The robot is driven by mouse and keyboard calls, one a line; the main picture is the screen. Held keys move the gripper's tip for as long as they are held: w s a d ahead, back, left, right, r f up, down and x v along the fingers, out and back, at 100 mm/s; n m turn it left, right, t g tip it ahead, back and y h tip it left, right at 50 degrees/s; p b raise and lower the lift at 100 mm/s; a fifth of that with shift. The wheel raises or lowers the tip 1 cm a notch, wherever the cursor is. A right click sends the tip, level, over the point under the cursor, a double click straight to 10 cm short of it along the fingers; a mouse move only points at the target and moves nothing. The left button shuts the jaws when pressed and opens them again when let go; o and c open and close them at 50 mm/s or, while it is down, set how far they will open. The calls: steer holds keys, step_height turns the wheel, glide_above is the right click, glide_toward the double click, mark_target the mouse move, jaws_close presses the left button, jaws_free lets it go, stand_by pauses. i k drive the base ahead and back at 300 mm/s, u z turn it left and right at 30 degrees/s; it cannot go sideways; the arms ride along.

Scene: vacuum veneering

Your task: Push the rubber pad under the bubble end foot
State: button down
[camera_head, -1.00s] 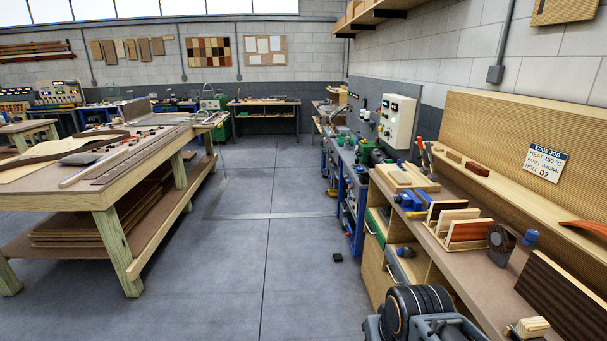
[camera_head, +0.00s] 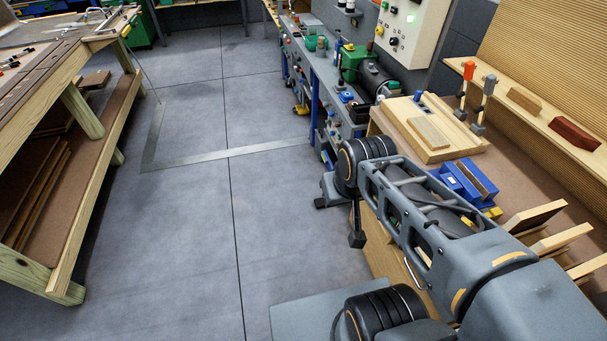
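My arm reaches forward and down over the front of the right-hand bench. My gripper (camera_head: 356,238) appears as a small dark end hanging below the wrist, above the floor; its finger gap cannot be made out. A small black piece (camera_head: 320,203) shows at the left edge of my wrist, near floor level. It may be the rubber pad, partly hidden by my wrist, but I cannot tell for sure. No foot is clearly marked as the bubble end foot. The wooden table at left stands on a thick leg (camera_head: 62,285); a blue-legged bench (camera_head: 316,118) stands at right.
A wooden-sided bench (camera_head: 400,125) at right carries a board, a blue clamp block (camera_head: 466,182) and upright panels, close to my arm. A grey strip (camera_head: 225,154) marks the floor. The floor between the two sides is clear.

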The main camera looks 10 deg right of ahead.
mark_target(320, 203)
steer(key=i, duration=1.75)
steer(key=u, duration=1.25)
